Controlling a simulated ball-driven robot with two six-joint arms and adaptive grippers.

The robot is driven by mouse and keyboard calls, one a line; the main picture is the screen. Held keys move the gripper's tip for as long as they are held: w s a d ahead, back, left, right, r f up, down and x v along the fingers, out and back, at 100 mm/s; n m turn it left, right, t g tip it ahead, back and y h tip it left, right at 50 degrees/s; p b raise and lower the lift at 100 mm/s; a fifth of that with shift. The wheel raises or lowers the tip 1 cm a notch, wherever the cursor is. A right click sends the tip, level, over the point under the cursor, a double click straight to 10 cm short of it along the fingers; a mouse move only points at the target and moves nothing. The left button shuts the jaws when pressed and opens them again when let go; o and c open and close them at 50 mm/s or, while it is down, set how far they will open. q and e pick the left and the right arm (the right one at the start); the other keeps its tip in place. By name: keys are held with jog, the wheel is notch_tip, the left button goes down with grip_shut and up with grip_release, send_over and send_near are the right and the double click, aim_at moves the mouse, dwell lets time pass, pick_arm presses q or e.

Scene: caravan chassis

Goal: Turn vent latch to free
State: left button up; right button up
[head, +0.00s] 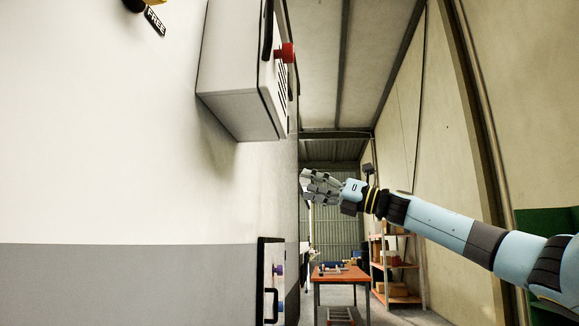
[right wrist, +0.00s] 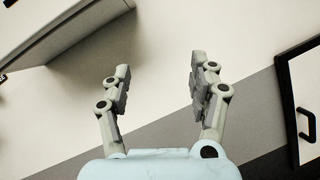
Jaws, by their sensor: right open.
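A "FREE" label (head: 155,21) is on the white wall at the top left of the head view. A dark and yellow part (head: 134,5) beside it is cut off by the top edge; I cannot tell whether it is the vent latch. A red knob (head: 286,53) sticks out from a pale box (head: 240,85) on the wall. My right gripper (head: 306,186) is open and empty, below and right of the box and apart from it. In the right wrist view its fingers (right wrist: 160,82) are spread before the wall. My left gripper is not in view.
A black-framed hatch (head: 262,290) with a handle is low on the wall; it also shows in the right wrist view (right wrist: 287,100). An orange table (head: 340,277) and shelves (head: 398,265) stand far behind. The space around my right gripper looks free.

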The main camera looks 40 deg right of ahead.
jog(key=s+a+r+n+g+y+p, duration=0.1)
jog(key=s+a+r+n+g, duration=0.15)
jog(key=s+r+n, duration=0.45)
jog(key=s+a+r+n+g+y+p, duration=0.1)
jog(key=s+a+r+n+y+p, duration=0.2)
jog(key=r, duration=0.7)
jog(key=n+g+h, duration=0.2)
jog(key=n, duration=0.3)
send_near(293, 52)
jog(key=shift+p+x, duration=5.15)
jog(key=shift+x, duration=0.25)
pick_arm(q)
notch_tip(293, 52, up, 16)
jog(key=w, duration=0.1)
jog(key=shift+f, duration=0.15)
pick_arm(e)
jog(key=shift+w+d+r, duration=0.1)
jog(key=shift+w+d, duration=0.05)
jog(key=shift+d, duration=0.05)
jog(key=c, duration=1.2)
